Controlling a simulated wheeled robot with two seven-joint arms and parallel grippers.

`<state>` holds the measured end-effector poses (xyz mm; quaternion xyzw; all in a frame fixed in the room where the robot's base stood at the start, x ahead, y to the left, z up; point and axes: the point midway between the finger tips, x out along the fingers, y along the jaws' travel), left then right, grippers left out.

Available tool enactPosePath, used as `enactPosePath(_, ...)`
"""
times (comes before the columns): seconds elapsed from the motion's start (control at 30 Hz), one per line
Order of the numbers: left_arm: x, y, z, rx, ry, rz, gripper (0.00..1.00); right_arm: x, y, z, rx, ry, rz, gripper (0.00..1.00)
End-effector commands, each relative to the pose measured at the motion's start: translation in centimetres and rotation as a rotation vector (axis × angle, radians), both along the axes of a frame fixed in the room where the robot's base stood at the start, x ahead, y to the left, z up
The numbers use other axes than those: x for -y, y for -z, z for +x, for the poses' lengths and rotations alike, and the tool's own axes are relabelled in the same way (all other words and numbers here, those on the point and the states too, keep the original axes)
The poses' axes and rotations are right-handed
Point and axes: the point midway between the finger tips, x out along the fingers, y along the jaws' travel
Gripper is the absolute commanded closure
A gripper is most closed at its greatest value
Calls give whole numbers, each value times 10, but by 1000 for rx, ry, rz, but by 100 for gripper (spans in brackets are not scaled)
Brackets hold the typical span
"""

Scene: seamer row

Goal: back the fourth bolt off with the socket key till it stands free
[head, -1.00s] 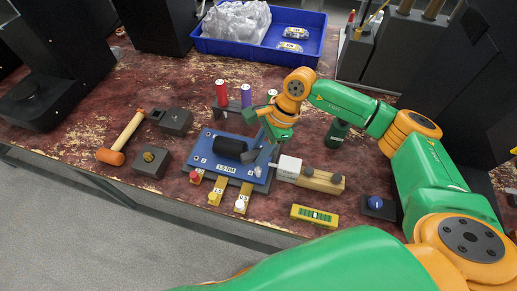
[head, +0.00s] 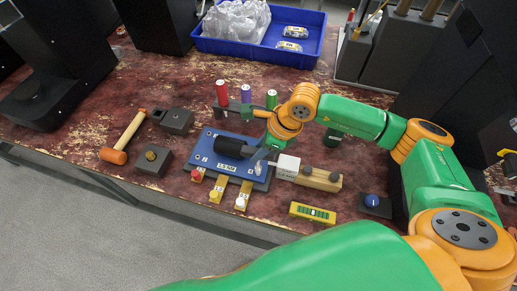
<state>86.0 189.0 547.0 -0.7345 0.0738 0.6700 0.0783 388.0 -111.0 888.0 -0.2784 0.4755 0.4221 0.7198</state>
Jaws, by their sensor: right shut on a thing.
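My right gripper (head: 258,151) is over the right part of the blue plate (head: 203,151), just right of a black cylinder (head: 229,147). It is shut on the socket key, which is mostly hidden by the fingers and wrist. A small silvery upright piece, apparently a bolt (head: 258,169), shows at the plate's front right corner, just below the gripper. Whether the key sits on it I cannot tell. Other bolt positions on the plate are too small or hidden to judge. My left gripper is out of view.
Red (head: 223,93), purple (head: 246,94) and green (head: 271,99) cylinders stand in a rack behind the plate. A white block on a wooden bar (head: 320,179) lies right of it, a yellow level (head: 312,213) in front. A mallet (head: 113,156) lies left. A blue crate (head: 312,50) stands behind.

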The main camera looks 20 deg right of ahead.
Motion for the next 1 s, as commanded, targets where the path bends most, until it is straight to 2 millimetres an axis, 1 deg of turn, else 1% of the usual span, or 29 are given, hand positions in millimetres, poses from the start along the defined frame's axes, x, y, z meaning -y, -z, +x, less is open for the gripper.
enactPosePath(1.0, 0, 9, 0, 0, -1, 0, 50, 0, 8, 0, 0, 0, 1, 100)
